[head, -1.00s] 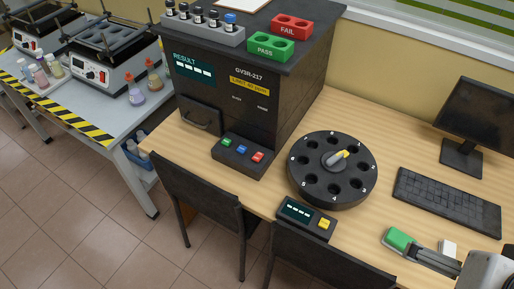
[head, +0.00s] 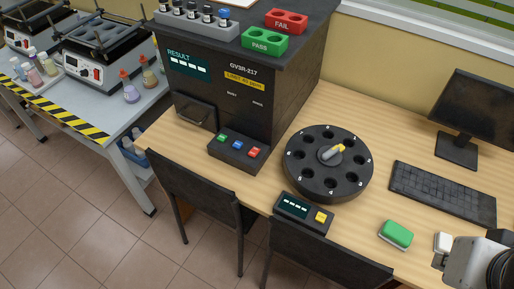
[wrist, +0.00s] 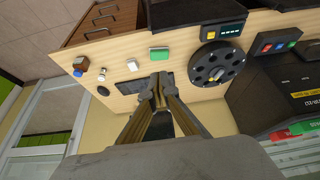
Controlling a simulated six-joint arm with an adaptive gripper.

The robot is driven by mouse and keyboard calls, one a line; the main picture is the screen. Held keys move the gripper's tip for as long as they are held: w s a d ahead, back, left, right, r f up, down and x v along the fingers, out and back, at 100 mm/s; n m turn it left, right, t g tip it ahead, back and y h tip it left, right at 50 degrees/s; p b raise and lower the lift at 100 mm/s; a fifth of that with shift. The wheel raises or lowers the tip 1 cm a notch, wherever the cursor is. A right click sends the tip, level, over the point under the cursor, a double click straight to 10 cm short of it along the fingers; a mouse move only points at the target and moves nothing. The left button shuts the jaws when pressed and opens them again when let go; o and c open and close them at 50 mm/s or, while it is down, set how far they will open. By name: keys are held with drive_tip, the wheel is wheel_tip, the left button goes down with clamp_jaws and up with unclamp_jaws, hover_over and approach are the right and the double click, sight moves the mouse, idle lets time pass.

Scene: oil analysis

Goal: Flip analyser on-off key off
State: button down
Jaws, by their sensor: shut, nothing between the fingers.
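The analyser (head: 235,105) is a dark box with a lit RESULT display, standing at the back of the wooden desk. In the wrist view its dark body (wrist: 270,98) is at the lower right. In front of it is a small control box (head: 236,153) with green, blue and red buttons. I cannot tell any separate on-off key on the analyser. My gripper (wrist: 159,82) is shut and empty in the wrist view, above the desk near the keyboard and well away from the analyser. In the head view only part of my arm shows at the lower right.
A round black carousel (head: 328,185) with a yellow-tipped knob stands right of the control box. A small display unit (head: 302,213), a green block (head: 396,235), a keyboard (head: 443,193) and a monitor (head: 480,105) are on the desk. Chairs (head: 195,195) stand in front.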

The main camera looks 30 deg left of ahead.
drive_tip(key=w+a+f+n+g+y, duration=0.25)
drive_tip(key=w+a+f, duration=0.4)
drive_tip(key=a, duration=0.45)
drive_tip(key=w+a+f+n+g+y, duration=0.2)
drive_tip(key=w+a+f+n+g, duration=0.15)
drive_tip(key=w+a+f, duration=0.55)
drive_tip(key=w+a+f+n+g+y, duration=0.2)
drive_tip(key=w+a+f+n, duration=0.15)
drive_tip(key=a, duration=0.95)
drive_tip(key=w+a+r+n+t+y, duration=0.1)
drive_tip(key=w+a+r+n+y, duration=0.1)
drive_tip(key=w+a+n, duration=0.5)
drive_tip(key=shift+r+t, duration=0.3)
drive_tip(key=shift+r, duration=0.35)
